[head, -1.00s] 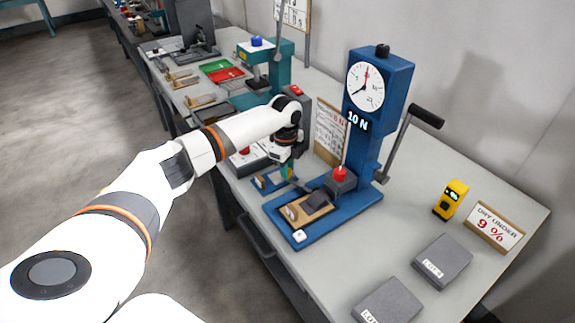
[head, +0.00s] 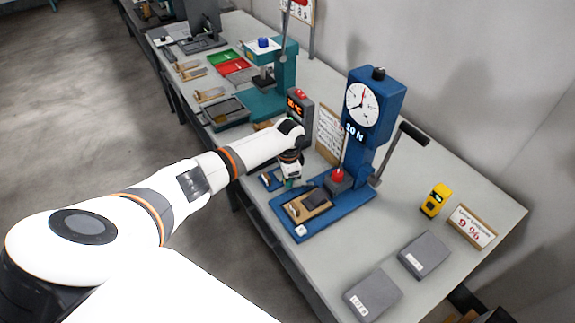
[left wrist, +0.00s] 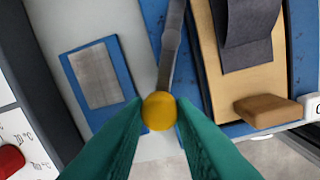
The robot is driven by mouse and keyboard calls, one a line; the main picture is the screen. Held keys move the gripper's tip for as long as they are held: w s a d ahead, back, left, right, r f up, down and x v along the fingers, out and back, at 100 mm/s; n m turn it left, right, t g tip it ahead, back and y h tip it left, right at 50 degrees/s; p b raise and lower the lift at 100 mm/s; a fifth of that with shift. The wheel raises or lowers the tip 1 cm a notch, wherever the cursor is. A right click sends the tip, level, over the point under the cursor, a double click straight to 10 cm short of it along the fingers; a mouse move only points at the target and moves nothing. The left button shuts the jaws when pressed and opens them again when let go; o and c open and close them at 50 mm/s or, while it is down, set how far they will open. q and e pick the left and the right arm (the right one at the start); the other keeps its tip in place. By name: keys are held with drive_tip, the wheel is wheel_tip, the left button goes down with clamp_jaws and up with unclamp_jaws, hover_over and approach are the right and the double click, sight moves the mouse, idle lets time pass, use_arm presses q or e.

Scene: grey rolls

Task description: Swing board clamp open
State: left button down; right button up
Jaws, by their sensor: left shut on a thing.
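The blue tester (head: 371,107) with a round dial and "10 N" stands on the bench. Its blue base (head: 350,205) carries a wooden board (head: 296,210) with a dark grey strip (head: 319,198) on it. In the left wrist view the board (left wrist: 209,67) and strip (left wrist: 246,35) are at the right. A grey clamp lever (left wrist: 172,45) with a yellow ball knob (left wrist: 158,110) runs along the board's left side. My left gripper (head: 291,183) is beside the base; its green fingers (left wrist: 159,121) are shut on the yellow knob. My right gripper is not in view.
A small blue plate with a grey swatch (left wrist: 100,75) lies left of the lever. A crank handle (head: 398,150) sticks out right of the tester. Grey blocks (head: 424,254), a yellow device (head: 435,200) and a sign (head: 471,228) stand at the right. A teal press (head: 275,85) is behind.

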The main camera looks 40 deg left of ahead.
use_arm(q)
drive_tip(key=shift+s+d+r+n+p, duration=0.1)
drive_tip(key=shift+s+d+n+p, duration=0.15)
drive_tip(key=shift+n+p, duration=0.35)
drive_tip(key=shift+s+d+r+n+p, duration=0.15)
drive_tip(key=shift+d+n+p, duration=0.1)
drive_tip(key=shift+n+p, duration=0.3)
drive_tip(key=shift+s+d+f+n+p, duration=0.1)
drive_tip(key=shift+d+n+p, duration=0.15)
drive_tip(key=shift+n+p, duration=0.35)
drive_tip(key=shift+s+d+f+n+p, duration=0.1)
drive_tip(key=shift+d+n+p, duration=0.15)
drive_tip(key=shift+n, duration=0.5)
drive_tip(key=c, duration=1.2)
unclamp_jaws()
wheel_tip(320, 180, up, 12)
drive_tip(key=shift+d+b, duration=0.3)
drive_tip(key=shift+b, duration=0.1)
